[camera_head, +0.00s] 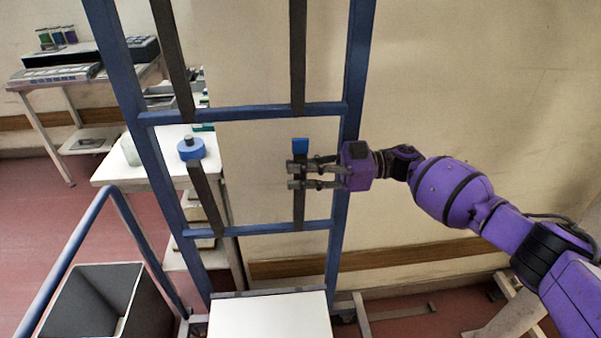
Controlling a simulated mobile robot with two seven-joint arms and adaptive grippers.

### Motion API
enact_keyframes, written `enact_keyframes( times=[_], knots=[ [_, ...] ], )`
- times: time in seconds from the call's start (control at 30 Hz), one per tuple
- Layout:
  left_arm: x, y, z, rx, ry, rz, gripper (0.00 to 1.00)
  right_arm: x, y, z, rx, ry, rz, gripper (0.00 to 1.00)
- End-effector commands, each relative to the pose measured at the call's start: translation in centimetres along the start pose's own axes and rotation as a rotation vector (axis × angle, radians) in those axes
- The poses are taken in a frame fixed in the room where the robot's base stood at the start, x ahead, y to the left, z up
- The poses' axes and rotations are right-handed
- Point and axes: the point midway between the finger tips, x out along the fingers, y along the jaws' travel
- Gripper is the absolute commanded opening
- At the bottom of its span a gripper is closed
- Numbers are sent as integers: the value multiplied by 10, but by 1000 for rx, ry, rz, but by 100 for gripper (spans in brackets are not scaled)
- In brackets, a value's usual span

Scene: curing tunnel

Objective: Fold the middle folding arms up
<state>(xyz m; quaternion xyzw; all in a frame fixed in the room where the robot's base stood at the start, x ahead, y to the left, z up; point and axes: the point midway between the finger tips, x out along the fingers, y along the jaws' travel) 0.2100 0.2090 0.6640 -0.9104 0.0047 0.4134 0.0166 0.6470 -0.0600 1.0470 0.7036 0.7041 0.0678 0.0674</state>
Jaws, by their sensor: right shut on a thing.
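A blue rack frame (358,60) stands in front of me with two crossbars. On the lower crossbar (262,229), a dark folding arm with a blue tip (300,146) stands on the right, and a second dark folding arm (206,197) on the left. Both run up the picture from the bar; I cannot tell how far they tilt toward me. My right gripper (302,177) comes in from the right and is shut on the right folding arm, below its blue tip. Its fingers hide part of that arm. My left gripper is out of view.
Two more dark arms (297,55) rise from the upper crossbar (240,113). A white-topped surface (270,315) lies at the rack's foot. A dark bin (85,300) and blue rail (70,245) stand at lower left. A blue round object (191,149) shows near the left arm's top.

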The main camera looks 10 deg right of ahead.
Motion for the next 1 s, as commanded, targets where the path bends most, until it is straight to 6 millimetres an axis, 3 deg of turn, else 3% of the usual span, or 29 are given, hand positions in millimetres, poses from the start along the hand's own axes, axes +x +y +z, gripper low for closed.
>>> enact_keyframes(
  times=[0.2,0.23,0.37,0.77,1.0],
  knots=[
    [0,1,0,-2,-1,1,100,0,0,0,-4,-1,1,0],
    [0,1,1,-2,-2,1,100,0,0,0,-4,-1,1,22],
    [1,1,3,-2,-5,1,100,0,0,0,-3,0,1,38],
    [1,2,3,-1,-6,3,100,-6,0,0,-2,-1,1,38],
    [0,1,3,-1,-6,2,100,-51,1,2,0,-5,6,38]
  ],
)
